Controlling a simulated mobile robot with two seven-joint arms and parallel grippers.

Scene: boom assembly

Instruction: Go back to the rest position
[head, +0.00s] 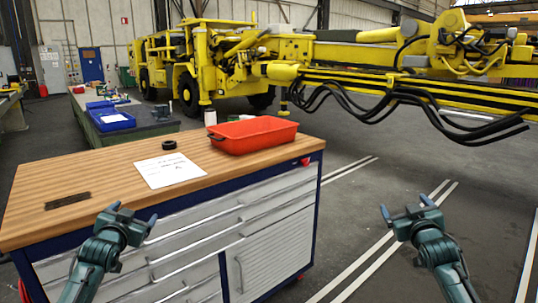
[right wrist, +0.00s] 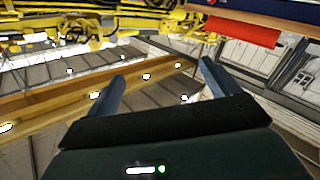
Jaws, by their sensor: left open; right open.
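My left gripper (head: 131,217) is open and empty in the head view, in front of the workbench's near left side. It is apart from the items on the top. My right gripper (head: 407,209) is open and empty over the grey floor, to the right of the workbench. In the right wrist view the two fingers of the right gripper (right wrist: 160,88) stand wide apart with nothing between them.
The wood-topped workbench (head: 90,172) carries a red tray (head: 254,136), a black ring (head: 169,145), a paper sheet (head: 170,170) and a dark flat piece (head: 67,200). A yellow boom machine (head: 240,65) stands behind. Floor at the right is clear.

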